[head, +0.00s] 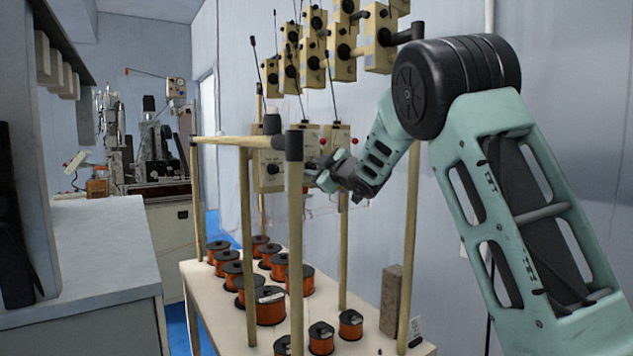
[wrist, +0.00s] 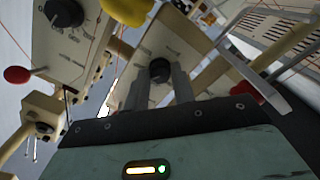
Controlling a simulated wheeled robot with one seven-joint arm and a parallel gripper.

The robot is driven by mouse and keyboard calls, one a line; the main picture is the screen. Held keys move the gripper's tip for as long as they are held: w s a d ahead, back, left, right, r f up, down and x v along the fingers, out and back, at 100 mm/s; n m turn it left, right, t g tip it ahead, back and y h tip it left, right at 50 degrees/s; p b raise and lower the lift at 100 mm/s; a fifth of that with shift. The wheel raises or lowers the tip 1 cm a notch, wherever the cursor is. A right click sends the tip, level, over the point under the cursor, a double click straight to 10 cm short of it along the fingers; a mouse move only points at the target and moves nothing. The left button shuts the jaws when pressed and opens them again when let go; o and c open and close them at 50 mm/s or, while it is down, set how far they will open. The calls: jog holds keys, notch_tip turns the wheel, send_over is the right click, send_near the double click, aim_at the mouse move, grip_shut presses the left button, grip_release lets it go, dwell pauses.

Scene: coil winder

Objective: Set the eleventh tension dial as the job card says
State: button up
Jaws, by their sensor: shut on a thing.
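My gripper (head: 333,176) is at the lower row of cream tensioner boxes on the winder's frame. In the wrist view, its two grey fingers (wrist: 160,88) are shut on a black round dial (wrist: 159,70) on a cream box face (wrist: 185,42). The dial's markings are too small and blurred to read. Another box with a black dial (wrist: 64,12) is at the upper left. In the head view my gripper and arm partly hide the held dial's box. I cannot make out a readable job card or the box's number.
Several copper wire spools (head: 270,305) stand on the table below. Wooden posts (head: 295,245) rise close in front of the boxes. An upper row of tensioner boxes (head: 340,62) hangs above. A grey block (head: 390,300) stands at the right.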

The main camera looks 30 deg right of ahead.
jog(key=shift+f+n+b, duration=0.1)
jog(key=shift+n+b, duration=0.9)
jog(key=shift+n, duration=0.1)
jog(key=o, duration=1)
jog(key=s+b, duration=0.4)
jog(key=s, duration=1.3)
jog(key=shift+s+d, duration=0.2)
jog(key=shift+d, duration=0.05)
